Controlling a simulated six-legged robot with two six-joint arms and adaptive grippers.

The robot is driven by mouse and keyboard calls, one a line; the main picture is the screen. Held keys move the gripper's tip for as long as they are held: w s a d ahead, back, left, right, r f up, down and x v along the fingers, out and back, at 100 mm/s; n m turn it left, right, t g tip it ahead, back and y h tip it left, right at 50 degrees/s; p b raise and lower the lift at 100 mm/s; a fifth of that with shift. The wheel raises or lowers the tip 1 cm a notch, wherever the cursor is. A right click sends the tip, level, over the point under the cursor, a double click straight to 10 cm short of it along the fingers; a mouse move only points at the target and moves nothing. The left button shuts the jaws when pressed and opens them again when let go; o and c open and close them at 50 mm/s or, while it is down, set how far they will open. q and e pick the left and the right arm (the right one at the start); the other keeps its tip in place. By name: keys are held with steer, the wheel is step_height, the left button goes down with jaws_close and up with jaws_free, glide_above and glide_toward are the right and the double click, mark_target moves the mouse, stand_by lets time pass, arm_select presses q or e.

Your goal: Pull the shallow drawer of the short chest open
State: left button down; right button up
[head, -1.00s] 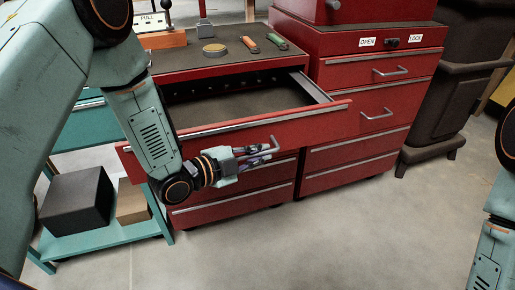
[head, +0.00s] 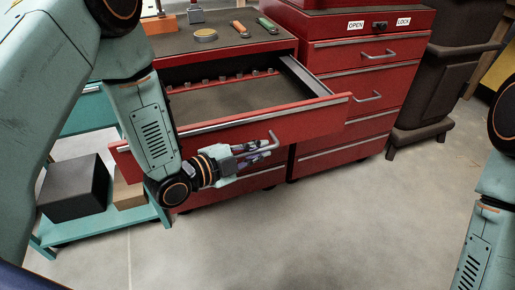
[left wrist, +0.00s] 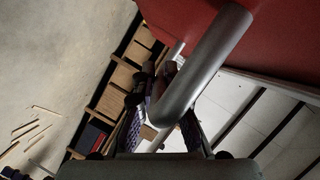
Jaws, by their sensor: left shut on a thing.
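The short red chest (head: 183,46) stands at the centre left. Its shallow top drawer (head: 312,119) is pulled far out, showing a dark, bare floor and a row of small red pieces along the back. My left gripper (head: 258,152) is at the drawer's front, shut on its grey bar handle (head: 274,142). In the left wrist view the handle (left wrist: 205,65) passes between the fingers, against the red drawer front (left wrist: 185,18). My right arm shows at the right edge, but its gripper is out of view.
A taller red chest (head: 350,84) with OPEN and LOCK labels stands close on the right. Tools (head: 240,29) and a round tin (head: 205,35) lie on the short chest. A teal cart (head: 100,228) carries a dark box (head: 75,188) at left. The floor in front is clear.

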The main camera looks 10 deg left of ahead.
arm_select(q)
steer(key=shift+s+d+f, duration=0.1)
steer(key=shift+s+f, duration=0.1)
steer(key=c, duration=1.5)
jaws_free()
steer(key=shift+r, duration=0.1)
steer(key=shift+o, duration=0.5)
steer(key=shift+w, duration=0.1)
steer(key=v, duration=1.2)
steer(key=shift+r, duration=0.1)
